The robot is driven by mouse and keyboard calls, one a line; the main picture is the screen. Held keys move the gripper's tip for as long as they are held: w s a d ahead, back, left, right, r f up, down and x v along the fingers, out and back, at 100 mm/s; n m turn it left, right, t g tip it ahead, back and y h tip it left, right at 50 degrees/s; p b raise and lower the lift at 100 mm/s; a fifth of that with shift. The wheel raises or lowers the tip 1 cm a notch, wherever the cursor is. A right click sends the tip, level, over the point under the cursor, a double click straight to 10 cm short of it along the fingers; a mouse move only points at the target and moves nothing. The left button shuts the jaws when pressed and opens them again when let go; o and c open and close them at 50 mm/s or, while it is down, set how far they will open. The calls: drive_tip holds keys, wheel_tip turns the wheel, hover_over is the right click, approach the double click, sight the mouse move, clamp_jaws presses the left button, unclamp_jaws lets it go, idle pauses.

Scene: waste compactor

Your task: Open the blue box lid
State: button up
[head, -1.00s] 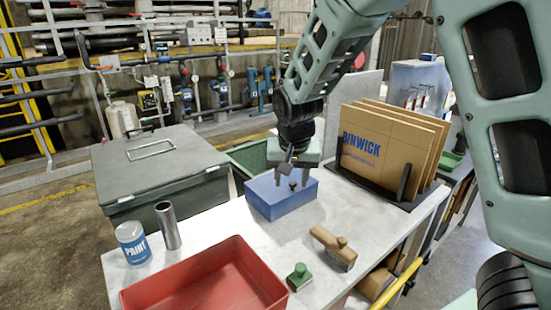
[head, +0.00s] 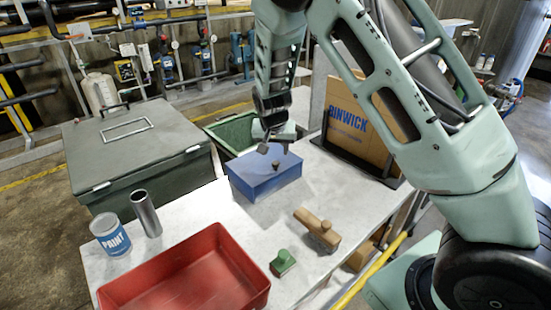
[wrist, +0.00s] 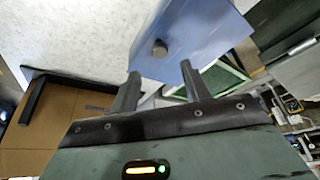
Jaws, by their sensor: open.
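The blue box (head: 262,178) stands on the white table with its lid closed. A small dark knob (head: 275,163) sits on top of the lid; in the wrist view the knob (wrist: 159,48) shows on the blue lid (wrist: 195,28). My gripper (head: 274,150) is above the far side of the box. In the wrist view its two fingers (wrist: 158,82) are spread with nothing between them. The knob lies beyond the fingertips, apart from them.
A red tray (head: 238,270), a green-knobbed stamp (head: 283,262) and a wooden-handled tool (head: 317,230) lie nearer on the table. A paint can (head: 111,235) and metal cylinder (head: 146,213) stand left. Cardboard sheets (head: 362,105) stand behind right; a large grey-green case (head: 140,152) is at left.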

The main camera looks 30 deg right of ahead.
sight(276, 163)
drive_tip(key=p+x, duration=0.1)
drive_tip(key=x, duration=0.6)
drive_tip(key=shift+f, duration=0.1)
clamp_jaws()
